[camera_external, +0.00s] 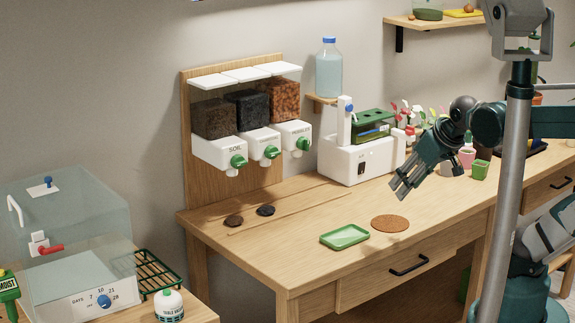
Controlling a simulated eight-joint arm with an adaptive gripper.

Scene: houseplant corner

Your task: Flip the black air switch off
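The black air switch (361,168) is a small dark rocker on the front face of a white machine (340,160) at the back of the wooden table. Its on or off position is too small to tell. My gripper (400,192) is in the air to the right of and in front of the switch, apart from it, pointing down and left. Its fingers look close together, but the gap between them is unclear. I see nothing held in it.
A green tray (345,236) and a brown round mat (390,223) lie on the table in front. Dispensers with green knobs (238,161) hang on a wooden board at left. Small potted plants (467,157) stand behind my gripper.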

